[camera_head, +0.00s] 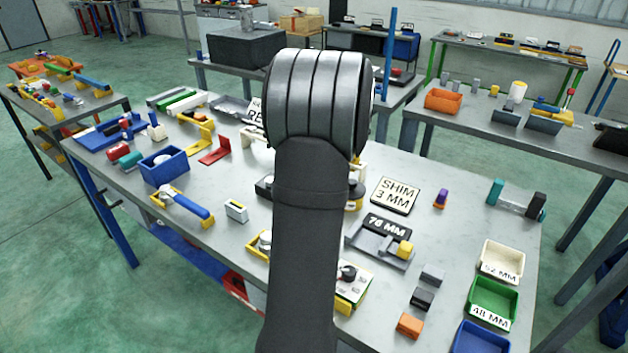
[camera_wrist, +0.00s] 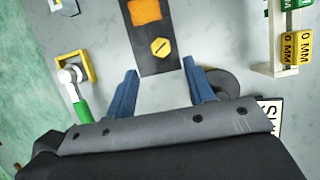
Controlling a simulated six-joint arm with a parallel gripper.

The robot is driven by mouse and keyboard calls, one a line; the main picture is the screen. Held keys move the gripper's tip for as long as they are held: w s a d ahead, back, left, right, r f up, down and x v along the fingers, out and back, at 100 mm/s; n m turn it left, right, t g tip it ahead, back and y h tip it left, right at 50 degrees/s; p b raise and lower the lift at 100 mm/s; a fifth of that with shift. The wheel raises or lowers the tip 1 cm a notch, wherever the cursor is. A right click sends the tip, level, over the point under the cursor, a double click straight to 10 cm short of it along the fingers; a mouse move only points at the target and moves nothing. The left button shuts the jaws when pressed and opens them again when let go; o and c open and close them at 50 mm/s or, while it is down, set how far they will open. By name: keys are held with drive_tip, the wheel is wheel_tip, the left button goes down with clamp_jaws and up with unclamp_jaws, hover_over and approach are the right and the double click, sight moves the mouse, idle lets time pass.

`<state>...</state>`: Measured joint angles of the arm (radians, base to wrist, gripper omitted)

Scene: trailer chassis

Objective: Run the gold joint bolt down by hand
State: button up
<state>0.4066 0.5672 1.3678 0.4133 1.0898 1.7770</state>
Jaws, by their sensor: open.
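The gold joint bolt (camera_wrist: 160,48) shows in the wrist view as a round gold head with a dark slot across it. It sits on a dark plate (camera_wrist: 172,65), below an orange square patch (camera_wrist: 145,12). My gripper (camera_wrist: 163,84) is open, with its two blue fingers apart and nothing between them. The bolt head lies just beyond the fingertips, roughly centred between them, and appears untouched. How far the bolt is threaded in cannot be told. In the head view my own arm covers the middle of the bench, and I cannot make out the bolt or the fingers there.
In the wrist view, a yellow frame with a green-handled tool (camera_wrist: 78,85) is left and a dark round piece (camera_wrist: 222,82) is beside the right finger. In the head view, a 76 MM tray (camera_head: 367,243), shim sign (camera_head: 395,194) and green bin (camera_head: 492,300) are right of my arm.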

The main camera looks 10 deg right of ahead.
drive_tip(key=v, duration=1)
drive_tip(key=shift+r, duration=0.4)
drive_tip(key=shift+d+f, duration=0.1)
drive_tip(key=shift+f, duration=0.05)
drive_tip(key=x, duration=1.7)
drive_tip(key=shift+f, duration=0.2)
drive_tip(key=shift+r, duration=0.15)
